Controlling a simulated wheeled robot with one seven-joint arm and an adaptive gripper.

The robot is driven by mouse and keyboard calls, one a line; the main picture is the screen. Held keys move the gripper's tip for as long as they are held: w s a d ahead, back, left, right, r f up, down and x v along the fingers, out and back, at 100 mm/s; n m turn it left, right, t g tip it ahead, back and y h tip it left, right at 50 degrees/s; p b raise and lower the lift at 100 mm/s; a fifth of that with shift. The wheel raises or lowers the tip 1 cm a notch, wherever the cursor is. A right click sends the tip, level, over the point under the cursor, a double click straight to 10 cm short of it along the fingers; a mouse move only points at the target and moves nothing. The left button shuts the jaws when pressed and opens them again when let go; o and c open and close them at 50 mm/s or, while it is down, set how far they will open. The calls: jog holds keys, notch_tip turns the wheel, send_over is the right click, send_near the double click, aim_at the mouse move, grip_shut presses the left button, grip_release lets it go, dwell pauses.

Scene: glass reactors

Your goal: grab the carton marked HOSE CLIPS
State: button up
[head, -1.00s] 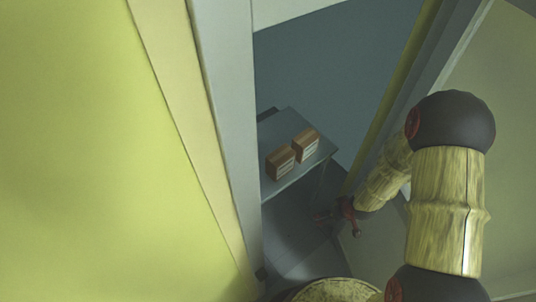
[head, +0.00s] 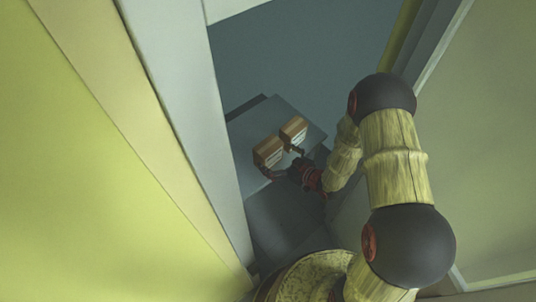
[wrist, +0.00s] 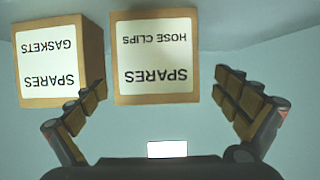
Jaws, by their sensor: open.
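The HOSE CLIPS carton (wrist: 155,55) is a brown box with a white label, upside down in the wrist view. In the head view it appears to be the nearer left carton (head: 268,152) on a small grey table (head: 236,130). My gripper (head: 279,161) is open in front of its labelled face. In the wrist view the fingers of my gripper (wrist: 160,85) lie to either side of this carton, with nothing between them but the view of its label. Whether the fingertips overlap its sides in depth is unclear.
A similar carton marked GASKETS (wrist: 60,62) stands close beside it, with a narrow gap; one finger overlaps its edge in the wrist view. It also shows in the head view (head: 293,132). A pale post (head: 185,90) rises left of the table.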

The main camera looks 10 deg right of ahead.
aim_at(274, 156)
jog(key=x, duration=0.1)
jog(key=b+x, duration=0.1)
jog(key=x, duration=0.1)
jog(key=b+x, duration=0.1)
jog(key=shift+w+d+f, duration=0.15)
jog(key=shift+f, duration=0.3)
jog(key=shift+w, duration=0.25)
jog(key=shift+c, duration=0.3)
jog(key=c, duration=1.3)
